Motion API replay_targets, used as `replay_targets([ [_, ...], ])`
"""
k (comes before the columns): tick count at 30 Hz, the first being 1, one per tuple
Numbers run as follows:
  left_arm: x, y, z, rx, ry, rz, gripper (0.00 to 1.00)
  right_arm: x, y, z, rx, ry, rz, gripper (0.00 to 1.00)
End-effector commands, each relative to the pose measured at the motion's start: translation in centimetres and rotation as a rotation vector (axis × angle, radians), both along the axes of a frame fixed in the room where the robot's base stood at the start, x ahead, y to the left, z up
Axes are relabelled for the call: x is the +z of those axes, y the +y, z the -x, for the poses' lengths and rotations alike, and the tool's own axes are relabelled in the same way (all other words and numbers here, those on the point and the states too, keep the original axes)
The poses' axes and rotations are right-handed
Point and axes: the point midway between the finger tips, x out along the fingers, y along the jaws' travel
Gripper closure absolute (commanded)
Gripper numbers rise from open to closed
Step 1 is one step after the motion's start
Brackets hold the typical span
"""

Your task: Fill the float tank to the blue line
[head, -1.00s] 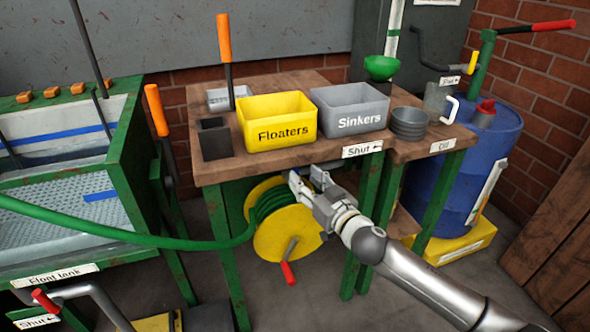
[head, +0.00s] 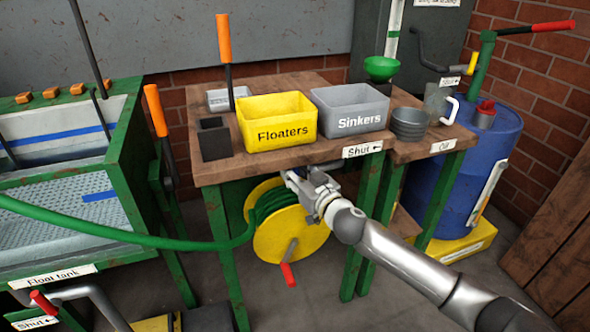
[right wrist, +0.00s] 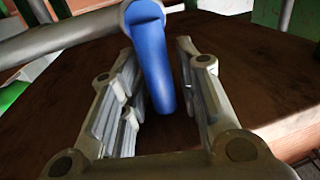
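The float tank (head: 128,140) is a green-framed tank at the left of the head view, with a blue line (head: 75,136) on its inner wall and a perforated bottom. I cannot make out a water level. A green hose (head: 100,225) runs from the yellow reel (head: 262,243) under the bench leftward across the tank's front. My right gripper (head: 296,176) is under the bench's front edge. In the right wrist view a blue handle (right wrist: 152,65) on a grey metal bar lies between the open fingers (right wrist: 165,100), with a gap visible at the right finger. My left gripper is out of view.
The wooden bench (head: 300,158) carries a yellow Floaters bin (head: 277,122) and a grey Sinkers bin (head: 350,109). A "Shut" label (head: 362,149) is on its edge. A red-handled lever (head: 45,302) is below the tank. A blue drum (head: 470,160) stands at right.

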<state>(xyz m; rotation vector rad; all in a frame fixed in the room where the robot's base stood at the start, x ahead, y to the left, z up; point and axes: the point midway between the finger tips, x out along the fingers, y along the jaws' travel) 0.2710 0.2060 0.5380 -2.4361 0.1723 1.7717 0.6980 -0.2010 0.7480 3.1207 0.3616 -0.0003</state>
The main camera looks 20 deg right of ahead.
Motion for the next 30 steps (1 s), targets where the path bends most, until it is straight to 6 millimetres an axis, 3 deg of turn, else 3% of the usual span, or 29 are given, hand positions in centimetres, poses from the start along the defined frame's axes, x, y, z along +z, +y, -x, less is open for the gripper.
replay_targets([
  [1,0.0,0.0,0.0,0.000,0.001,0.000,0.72,0.0,0.0,0.0,0.000,0.000,0.000,0.80],
  [6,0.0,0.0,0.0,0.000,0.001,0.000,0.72,0.0,0.0,0.0,0.000,0.000,0.000,1.00],
  [17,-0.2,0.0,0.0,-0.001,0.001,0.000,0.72,-0.1,-0.1,0.0,0.000,0.003,-0.030,1.00],
  [30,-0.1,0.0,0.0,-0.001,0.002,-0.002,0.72,-0.2,-1.3,0.0,0.000,0.012,-0.295,1.00],
])
